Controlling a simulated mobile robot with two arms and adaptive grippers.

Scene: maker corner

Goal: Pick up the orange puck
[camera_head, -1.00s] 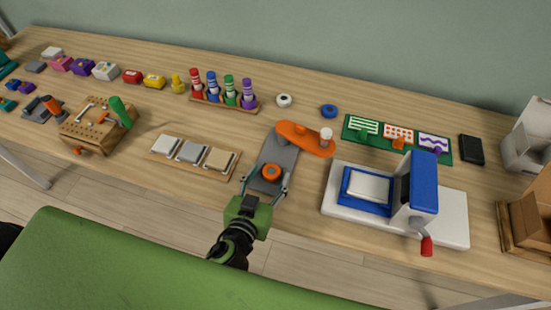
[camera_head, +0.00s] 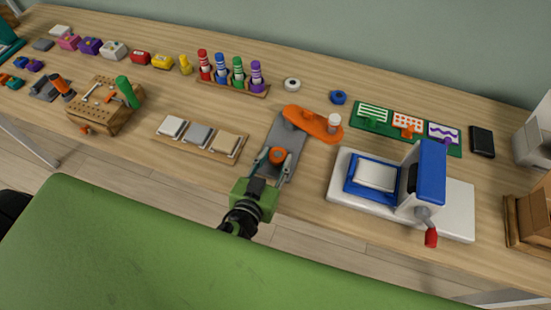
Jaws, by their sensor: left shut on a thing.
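The orange puck (camera_head: 277,156) is at the near end of a grey plate (camera_head: 294,143) on the workbench. My left gripper (camera_head: 274,163) reaches in from the front edge, its two fingers closed around the puck's sides. I cannot tell whether the puck is resting on the plate or slightly above it. The puck's near side is partly hidden by the fingers. My right gripper does not show.
An orange lever with a white knob (camera_head: 313,123) lies over the plate's far end. A white-and-blue press (camera_head: 401,190) stands to the right. A tray of square tiles (camera_head: 236,156) lies to the left. White (camera_head: 292,84) and blue (camera_head: 338,97) pucks lie behind.

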